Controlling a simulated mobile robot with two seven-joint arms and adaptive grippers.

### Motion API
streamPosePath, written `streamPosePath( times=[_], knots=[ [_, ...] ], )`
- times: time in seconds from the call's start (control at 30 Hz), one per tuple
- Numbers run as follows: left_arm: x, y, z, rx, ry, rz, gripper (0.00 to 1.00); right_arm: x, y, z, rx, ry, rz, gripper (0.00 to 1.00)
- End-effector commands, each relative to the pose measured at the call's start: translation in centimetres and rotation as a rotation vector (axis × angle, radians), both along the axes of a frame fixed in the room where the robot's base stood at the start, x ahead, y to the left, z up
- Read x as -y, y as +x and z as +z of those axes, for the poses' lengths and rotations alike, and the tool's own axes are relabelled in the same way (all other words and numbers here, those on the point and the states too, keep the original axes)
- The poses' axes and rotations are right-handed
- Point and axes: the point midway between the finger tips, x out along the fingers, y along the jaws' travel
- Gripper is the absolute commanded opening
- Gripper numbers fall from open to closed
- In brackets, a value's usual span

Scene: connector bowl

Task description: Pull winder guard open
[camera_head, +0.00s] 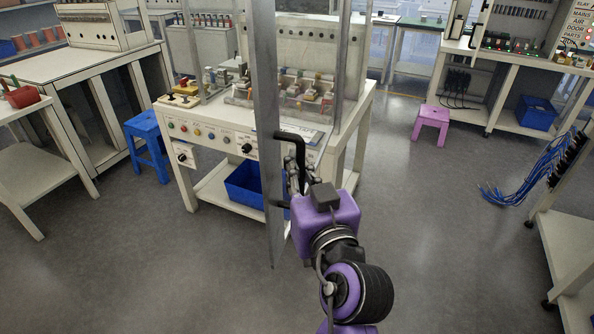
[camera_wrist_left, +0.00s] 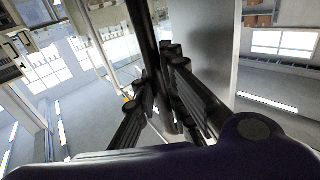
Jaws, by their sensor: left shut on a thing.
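The winder guard (camera_head: 264,70) is a tall, thin grey panel. I see it nearly edge-on, standing out toward me in front of the winder bench (camera_head: 215,140). Its black bar handle (camera_head: 290,137) is on the panel's right side. My left gripper (camera_head: 294,172) is shut on the handle. In the left wrist view, the fingers (camera_wrist_left: 165,95) close around the dark handle bar (camera_wrist_left: 147,35), with the pale guard panel (camera_wrist_left: 212,45) beside it. The fingers partly hide the handle's middle. My right gripper is in neither view.
Metal posts (camera_head: 341,60) rise from the winder bench, and a blue bin (camera_head: 243,186) sits on its lower shelf. A blue stool (camera_head: 147,145) is to the left, a pink stool (camera_head: 432,123) to the right. The floor (camera_head: 440,220) right of my arm is clear.

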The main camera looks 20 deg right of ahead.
Motion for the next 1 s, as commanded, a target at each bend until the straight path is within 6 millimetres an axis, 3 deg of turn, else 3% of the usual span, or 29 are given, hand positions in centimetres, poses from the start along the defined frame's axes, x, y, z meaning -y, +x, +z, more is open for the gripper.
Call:
streamPosePath(
  times=[0.03, 0.27, 0.3, 0.43, 1.0],
  knots=[
    [-0.41, 0.01, -0.87, -0.017, 0.009, 0.011, 0.0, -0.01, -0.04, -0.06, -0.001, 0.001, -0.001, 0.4],
    [-0.41, 0.02, -0.86, -0.018, 0.008, 0.011, 0.0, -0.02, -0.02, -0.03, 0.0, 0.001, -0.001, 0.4],
    [-0.42, 0.02, -0.86, -0.018, 0.007, 0.011, 0.13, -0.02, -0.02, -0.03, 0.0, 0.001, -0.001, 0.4],
    [-0.33, 0.01, -0.69, -0.015, 0.006, 0.009, 0.3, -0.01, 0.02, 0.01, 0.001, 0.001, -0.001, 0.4],
    [-0.26, 0.05, -0.16, -0.006, 0.001, 0.003, 0.31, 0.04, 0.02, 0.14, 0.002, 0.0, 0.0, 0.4]
  ],
)
